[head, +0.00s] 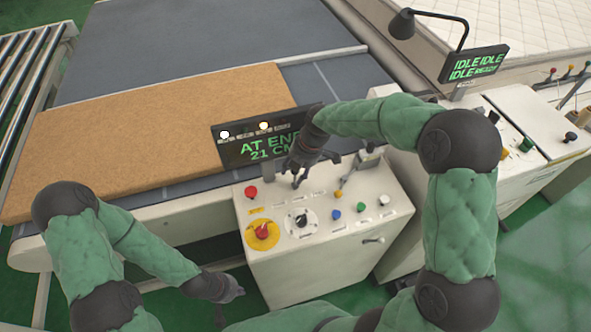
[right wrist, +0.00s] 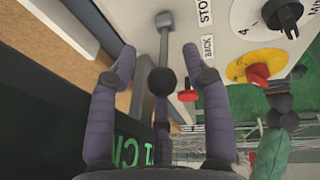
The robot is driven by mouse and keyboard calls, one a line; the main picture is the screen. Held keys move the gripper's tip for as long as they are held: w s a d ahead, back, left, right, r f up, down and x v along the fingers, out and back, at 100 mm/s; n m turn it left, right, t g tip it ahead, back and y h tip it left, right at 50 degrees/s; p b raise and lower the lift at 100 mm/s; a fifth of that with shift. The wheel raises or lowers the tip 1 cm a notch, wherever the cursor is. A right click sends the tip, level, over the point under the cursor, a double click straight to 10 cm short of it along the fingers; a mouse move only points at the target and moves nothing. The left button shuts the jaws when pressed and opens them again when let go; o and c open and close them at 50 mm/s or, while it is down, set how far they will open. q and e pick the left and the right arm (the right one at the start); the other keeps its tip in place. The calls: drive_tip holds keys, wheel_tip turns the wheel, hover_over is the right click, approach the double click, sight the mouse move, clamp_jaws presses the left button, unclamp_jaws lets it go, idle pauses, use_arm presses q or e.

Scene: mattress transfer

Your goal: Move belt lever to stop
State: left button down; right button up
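The belt lever (right wrist: 165,40) shows in the right wrist view as a metal shaft with a black ball knob (right wrist: 163,80), beside the STOP and BACK labels. My right gripper (right wrist: 158,60) is open, with fingers on either side of the lever and knob; I see gaps between them. In the head view my right gripper (head: 301,181) is over the back of the white control box (head: 330,265) and hides most of the lever. My left gripper (head: 231,305) is low in front of the box, apart from it, and its fingers look spread and empty.
A display (head: 232,152) reading AT END 21 CM stands behind the controls. A red button (head: 252,191), a yellow disc (head: 256,241) with a red knob and a black dial (head: 302,220) are nearby. A tan mattress (head: 130,130) lies on the grey belt (head: 200,40).

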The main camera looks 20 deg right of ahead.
drive_tip(key=v, duration=1.2)
idle(0.6)
